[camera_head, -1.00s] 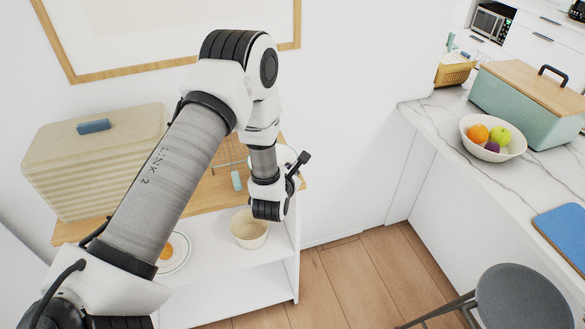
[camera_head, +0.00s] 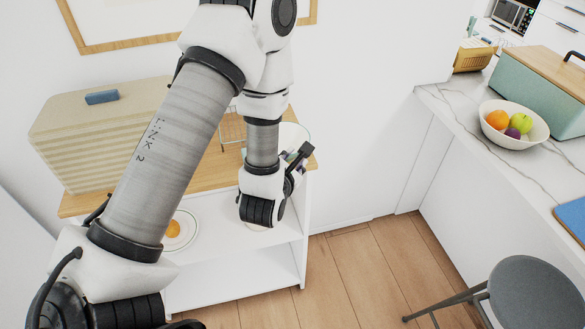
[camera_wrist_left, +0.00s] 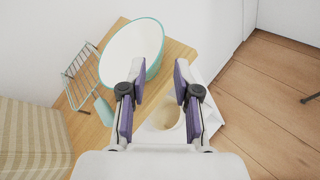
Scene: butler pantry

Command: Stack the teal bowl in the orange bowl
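The teal bowl (camera_wrist_left: 131,48), white inside with a teal rim, stands on the wooden top of a white cart; in the head view its white inside (camera_head: 296,132) shows partly behind my arm. My left gripper (camera_wrist_left: 160,72) is open and empty, with its left finger overlapping the bowl's near right rim; contact cannot be told. A pale cream-peach bowl (camera_wrist_left: 164,118) shows lower down beyond the fingers, on the white shelf. No clearly orange bowl shows, and I cannot tell whether this is it. My right gripper is out of view.
A wire rack (camera_wrist_left: 80,66) stands beside the teal bowl. A ribbed beige bread box (camera_head: 88,140) stands at left. A plate with an orange-centred item (camera_head: 172,229) is on the shelf. A marble counter (camera_head: 455,108) holds a fruit bowl (camera_head: 514,138). Floor between is clear.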

